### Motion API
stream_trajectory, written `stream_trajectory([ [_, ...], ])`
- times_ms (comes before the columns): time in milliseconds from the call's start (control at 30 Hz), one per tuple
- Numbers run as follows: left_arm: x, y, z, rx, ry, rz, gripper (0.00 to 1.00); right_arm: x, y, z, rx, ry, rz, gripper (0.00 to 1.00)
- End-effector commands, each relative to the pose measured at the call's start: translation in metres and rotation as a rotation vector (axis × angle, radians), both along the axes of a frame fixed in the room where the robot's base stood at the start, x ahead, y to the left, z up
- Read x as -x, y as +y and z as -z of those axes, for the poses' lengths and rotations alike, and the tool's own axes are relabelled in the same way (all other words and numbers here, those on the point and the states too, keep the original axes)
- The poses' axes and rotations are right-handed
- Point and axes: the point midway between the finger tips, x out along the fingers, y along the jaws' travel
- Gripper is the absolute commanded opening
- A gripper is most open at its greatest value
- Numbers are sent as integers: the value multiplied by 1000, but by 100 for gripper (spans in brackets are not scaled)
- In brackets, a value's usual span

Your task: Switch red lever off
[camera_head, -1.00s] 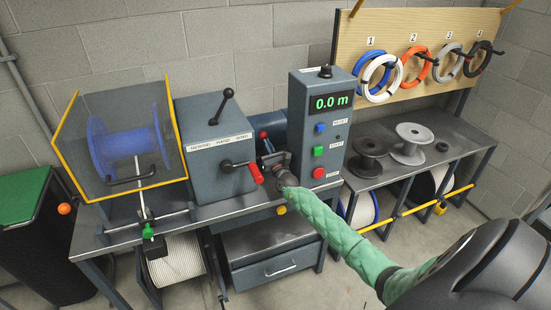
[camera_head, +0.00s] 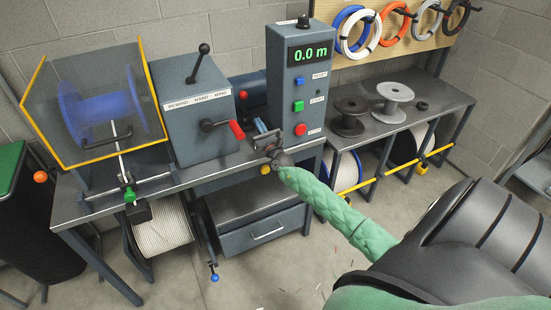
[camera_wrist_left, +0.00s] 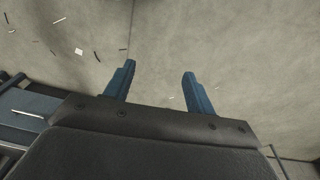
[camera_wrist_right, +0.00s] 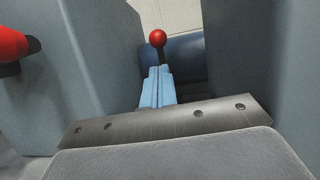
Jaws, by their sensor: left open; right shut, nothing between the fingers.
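A red ball on a short dark stem (camera_wrist_right: 158,38) stands upright in the right wrist view, just beyond my fingertips, in the gap between two grey housings. In the head view the red ball (camera_head: 238,93) shows small beside the blue motor. My right gripper (camera_wrist_right: 158,70) is shut and empty, apart from the lever. In the head view my right gripper (camera_head: 262,128) is between the winder box and the control column. A crank with a red grip (camera_head: 237,130) is left of it on the winder box. My left gripper (camera_wrist_left: 158,75) is open and empty above the floor.
The grey control column (camera_head: 296,90) with display and buttons stands close right of my right gripper. The winder box (camera_head: 195,100) with a black-knobbed lever stands left. A blue-knobbed lever (camera_head: 214,277) is low below the bench.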

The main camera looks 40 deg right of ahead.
Motion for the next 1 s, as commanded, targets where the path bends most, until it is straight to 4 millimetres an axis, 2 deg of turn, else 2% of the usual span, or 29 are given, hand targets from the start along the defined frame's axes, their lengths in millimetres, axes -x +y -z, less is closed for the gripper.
stream_trajectory([
  [200,-14,-7,-40,8,-7,0,55,30,6,15,0,1,-1,0],
  [533,-24,-14,-105,19,-12,2,55,72,14,32,-1,1,-1,0],
  [800,-23,-16,-157,27,-15,2,55,105,19,44,0,1,-1,0],
  [1000,-21,-16,-185,30,-16,2,55,121,23,50,0,0,0,0],
])
